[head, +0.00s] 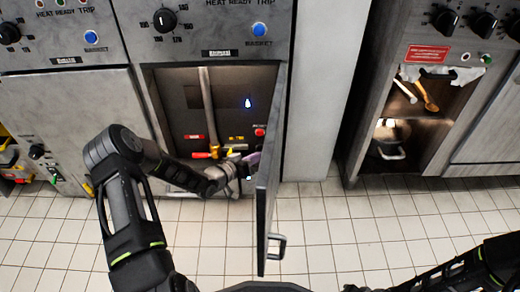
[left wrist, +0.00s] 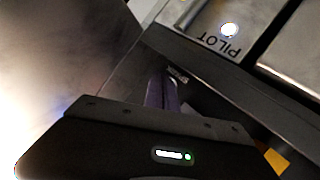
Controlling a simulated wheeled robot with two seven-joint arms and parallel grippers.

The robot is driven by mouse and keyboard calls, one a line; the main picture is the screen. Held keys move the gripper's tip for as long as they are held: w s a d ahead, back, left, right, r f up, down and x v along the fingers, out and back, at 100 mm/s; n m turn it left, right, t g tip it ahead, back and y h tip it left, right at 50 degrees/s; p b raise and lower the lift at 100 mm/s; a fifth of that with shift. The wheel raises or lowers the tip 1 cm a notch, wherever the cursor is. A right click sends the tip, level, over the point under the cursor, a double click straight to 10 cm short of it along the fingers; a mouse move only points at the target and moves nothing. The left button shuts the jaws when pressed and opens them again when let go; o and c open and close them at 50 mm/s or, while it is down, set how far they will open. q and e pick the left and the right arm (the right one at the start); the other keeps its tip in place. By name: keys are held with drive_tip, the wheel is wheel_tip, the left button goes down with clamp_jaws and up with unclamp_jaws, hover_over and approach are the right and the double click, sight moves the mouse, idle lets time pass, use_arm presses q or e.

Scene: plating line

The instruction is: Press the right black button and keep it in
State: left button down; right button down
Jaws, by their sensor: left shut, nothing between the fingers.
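My left gripper (head: 250,163) reaches into the open cabinet (head: 225,95), low and close to the inner side of its door. In the left wrist view its fingers (left wrist: 163,92) are together with nothing between them. Their tips are at a dark edge beside a small pale piece (left wrist: 178,75), below a plate marked PILOT with a lit white lamp (left wrist: 229,29). I cannot make out the right black button in either view; the gripper may hide it. Whether the tips touch anything is unclear. My right arm shows at the lower right of the head view, its gripper out of frame.
The cabinet door (head: 270,165) stands open just right of my left gripper. Inside are a red knob (head: 260,132), a red-and-yellow handle (head: 214,152) and a vertical pipe (head: 208,105). Another open cabinet (head: 400,130) is at right. The tiled floor (head: 350,235) is clear.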

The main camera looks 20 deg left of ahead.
use_arm(q)
drive_tip(key=shift+s+d+p, duration=0.3)
drive_tip(key=shift+s+d, duration=0.05)
drive_tip(key=shift+s, duration=0.4)
drive_tip(key=shift+s+d+p, duration=0.3)
drive_tip(key=shift+s+d, duration=0.05)
drive_tip(key=shift+s, duration=0.35)
drive_tip(key=shift+s+d+p, duration=0.3)
drive_tip(key=shift+s+d, duration=0.05)
drive_tip(key=shift+s, duration=0.4)
